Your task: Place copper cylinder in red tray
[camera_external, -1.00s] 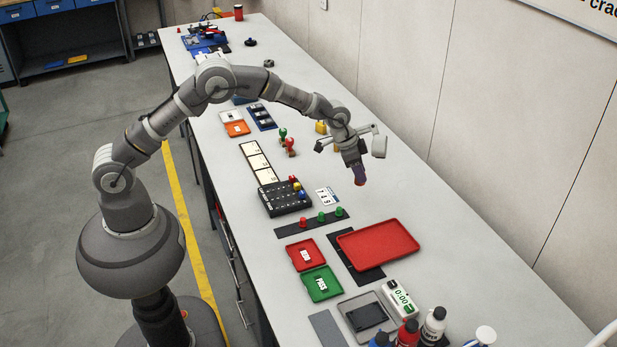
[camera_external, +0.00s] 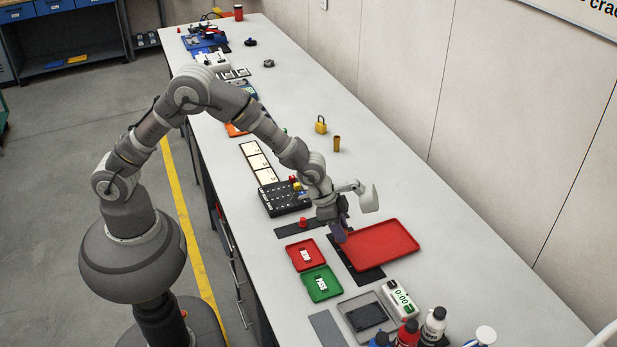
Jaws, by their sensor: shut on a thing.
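The large red tray (camera_external: 385,245) lies flat on the bench and looks empty. A brown-gold cylinder (camera_external: 337,144) stands upright on the bench farther back, apart from my gripper.
A yellow padlock (camera_external: 321,125) stands by the brown-gold cylinder. Small red (camera_external: 305,255) and green (camera_external: 321,283) trays lie left of the large tray. A timer (camera_external: 400,298) and bottles (camera_external: 433,325) stand in front. The bench right of the tray is clear.

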